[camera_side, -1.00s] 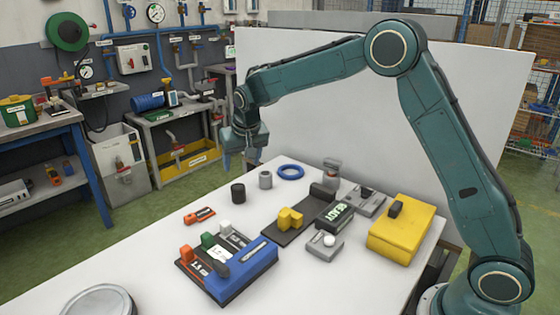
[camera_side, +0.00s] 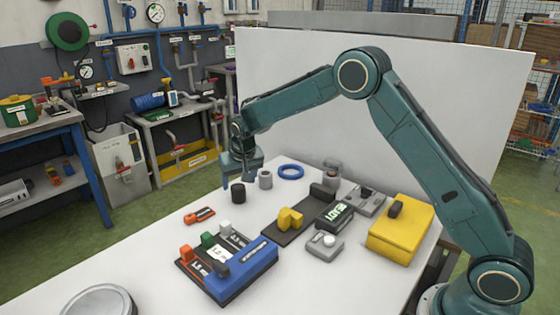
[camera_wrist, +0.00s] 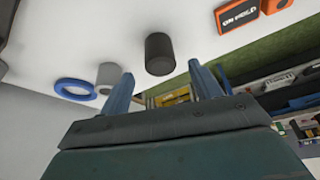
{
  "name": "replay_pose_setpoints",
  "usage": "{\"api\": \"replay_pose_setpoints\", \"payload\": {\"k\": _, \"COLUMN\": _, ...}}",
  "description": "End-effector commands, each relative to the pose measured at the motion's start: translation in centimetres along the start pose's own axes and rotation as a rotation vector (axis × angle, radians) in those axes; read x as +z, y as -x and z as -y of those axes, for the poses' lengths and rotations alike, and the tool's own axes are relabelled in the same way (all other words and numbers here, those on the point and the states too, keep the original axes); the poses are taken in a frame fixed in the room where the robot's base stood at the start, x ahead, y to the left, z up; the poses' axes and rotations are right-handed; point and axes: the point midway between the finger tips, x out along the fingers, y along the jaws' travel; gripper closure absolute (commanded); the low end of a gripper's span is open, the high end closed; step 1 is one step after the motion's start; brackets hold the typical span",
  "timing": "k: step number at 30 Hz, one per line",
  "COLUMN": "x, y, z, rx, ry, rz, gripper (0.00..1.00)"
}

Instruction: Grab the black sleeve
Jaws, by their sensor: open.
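The black sleeve (camera_side: 238,193) stands upright on the white table, just left of a grey sleeve (camera_side: 265,180). It also shows in the wrist view (camera_wrist: 160,54), beyond my fingertips and roughly between them in line. My gripper (camera_side: 237,183) is low over the table, at and just behind the black sleeve in the side view. In the wrist view my gripper (camera_wrist: 163,80) has its two blue fingers spread, with nothing between them. The side view does not show clearly how far the fingertips are from the sleeve.
A blue ring (camera_side: 291,172) lies right of the grey sleeve. An orange block (camera_side: 199,215) lies in front of the black sleeve. A blue switch box (camera_side: 235,275), a yellow box (camera_side: 402,230) and a dark rail piece (camera_side: 305,220) stand nearer.

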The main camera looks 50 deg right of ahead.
Motion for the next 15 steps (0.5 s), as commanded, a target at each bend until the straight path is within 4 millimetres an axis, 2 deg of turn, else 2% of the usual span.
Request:
{"api": "replay_pose_setpoints", "payload": {"k": 10, "x": 0.1, "y": -0.7, "z": 0.0, "rx": 0.0, "ry": 0.0, "rz": 0.001, "gripper": 0.37}}
{"api": "replay_pose_setpoints", "payload": {"k": 15, "x": 0.1, "y": -2.1, "z": 0.0, "rx": 0.001, "ry": 0.0, "rz": 0.002, "gripper": 0.37}}
